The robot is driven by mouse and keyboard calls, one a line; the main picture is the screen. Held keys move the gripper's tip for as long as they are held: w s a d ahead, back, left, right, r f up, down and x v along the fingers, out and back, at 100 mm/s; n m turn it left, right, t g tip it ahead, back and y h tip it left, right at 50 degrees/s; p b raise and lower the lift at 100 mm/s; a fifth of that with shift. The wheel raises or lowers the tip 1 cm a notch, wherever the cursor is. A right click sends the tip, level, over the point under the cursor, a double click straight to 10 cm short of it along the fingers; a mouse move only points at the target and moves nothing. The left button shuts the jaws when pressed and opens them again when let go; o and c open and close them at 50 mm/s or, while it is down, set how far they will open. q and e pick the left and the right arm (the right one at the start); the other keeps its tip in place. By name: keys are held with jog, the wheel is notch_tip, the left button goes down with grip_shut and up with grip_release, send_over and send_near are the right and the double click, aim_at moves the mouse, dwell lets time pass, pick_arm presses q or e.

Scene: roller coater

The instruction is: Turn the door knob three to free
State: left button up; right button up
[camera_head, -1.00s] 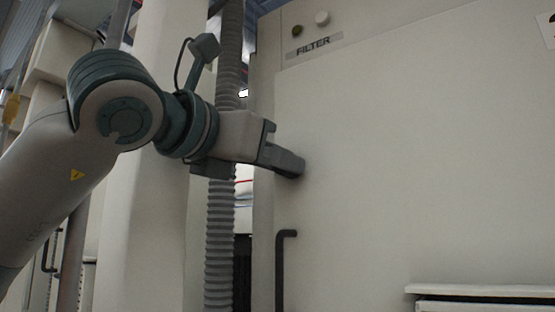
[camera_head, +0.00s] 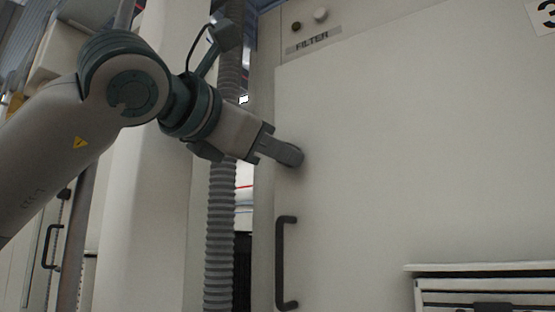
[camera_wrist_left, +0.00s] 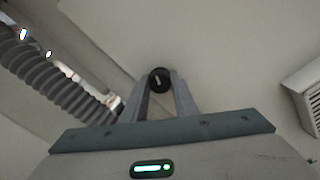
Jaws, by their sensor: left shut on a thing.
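The door knob (camera_wrist_left: 159,80) is a small round black knob with a pale mark across its face. In the left wrist view it sits between the fingertips of my left gripper (camera_wrist_left: 160,84). In the head view, my left gripper (camera_head: 290,154) reaches the left edge of the large cream door (camera_head: 400,150), and its fingers are shut on the knob. The fingers hide the knob in the head view. My right gripper is in neither view.
A black bar handle (camera_head: 281,262) is on the door below the gripper. A grey corrugated hose (camera_head: 220,240) runs vertically left of the door. A FILTER label (camera_head: 312,42) and two round buttons are above. A louvred vent (camera_head: 480,292) is at lower right.

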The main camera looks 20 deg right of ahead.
pick_arm(q)
jog(key=m+b, duration=0.1)
jog(key=m, duration=0.5)
jog(key=shift+b, duration=0.4)
jog(key=shift+m, duration=1.2)
jog(key=m, duration=0.2)
jog(key=shift+m, duration=1.6)
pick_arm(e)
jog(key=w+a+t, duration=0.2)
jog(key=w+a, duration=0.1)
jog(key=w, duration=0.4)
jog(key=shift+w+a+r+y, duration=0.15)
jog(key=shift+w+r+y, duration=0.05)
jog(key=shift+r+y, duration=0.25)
pick_arm(q)
jog(key=shift+f, duration=0.1)
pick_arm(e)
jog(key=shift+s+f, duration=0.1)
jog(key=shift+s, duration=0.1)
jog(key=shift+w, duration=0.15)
